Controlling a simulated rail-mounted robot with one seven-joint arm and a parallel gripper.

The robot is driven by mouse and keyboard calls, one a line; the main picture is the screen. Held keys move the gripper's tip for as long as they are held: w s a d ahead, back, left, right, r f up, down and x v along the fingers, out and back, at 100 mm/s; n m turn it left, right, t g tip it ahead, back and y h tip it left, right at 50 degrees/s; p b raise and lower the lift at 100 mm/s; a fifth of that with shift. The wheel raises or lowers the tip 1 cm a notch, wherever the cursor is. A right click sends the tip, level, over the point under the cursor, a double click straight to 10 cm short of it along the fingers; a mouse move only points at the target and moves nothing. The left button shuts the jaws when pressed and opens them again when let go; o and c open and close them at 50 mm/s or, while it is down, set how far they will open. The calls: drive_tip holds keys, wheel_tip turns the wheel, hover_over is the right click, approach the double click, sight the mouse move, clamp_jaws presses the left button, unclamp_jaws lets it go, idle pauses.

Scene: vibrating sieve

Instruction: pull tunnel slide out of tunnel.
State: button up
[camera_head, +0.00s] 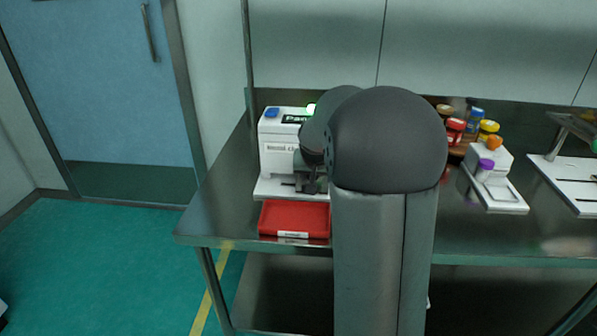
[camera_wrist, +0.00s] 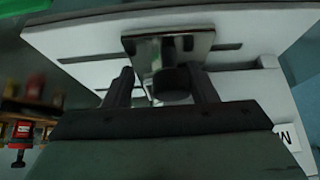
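In the head view, a white machine (camera_head: 277,155) stands at the left end of the bench. My gripper (camera_head: 308,184) is low at its front, partly behind my arm. In the wrist view, my gripper (camera_wrist: 160,72) has its two dark fingers apart. A shiny metal bracket (camera_wrist: 190,42) lies ahead of the fingertips, with a dark round knob (camera_wrist: 172,86) between the fingers. There is a gap on the knob's left side; its right side is close to the right finger, and contact is unclear. I cannot tell for sure which part is the tunnel slide.
A red tray (camera_head: 284,218) lies in front of the machine at the bench edge. To the right are several coloured-lid jars (camera_head: 455,130), a small white device (camera_head: 492,175) and another white stand (camera_head: 575,183). Bare steel bench (camera_head: 225,205) shows at the left.

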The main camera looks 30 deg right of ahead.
drive_tip(key=shift+s+d+p, duration=0.3)
drive_tip(key=shift+s+d, duration=0.45)
drive_tip(key=shift+d, duration=0.45)
drive_tip(key=shift+s+d+p, duration=0.25)
drive_tip(key=shift+s+d, duration=0.55)
drive_tip(key=shift+d, duration=0.45)
drive_tip(key=shift+s+d+p, duration=0.3)
drive_tip(key=shift+s+d, duration=0.45)
drive_tip(key=shift+d, duration=0.45)
drive_tip(key=o, duration=1.1)
drive_tip(key=p+v, duration=0.4)
drive_tip(key=v, duration=0.5)
drive_tip(key=shift+a, duration=0.1)
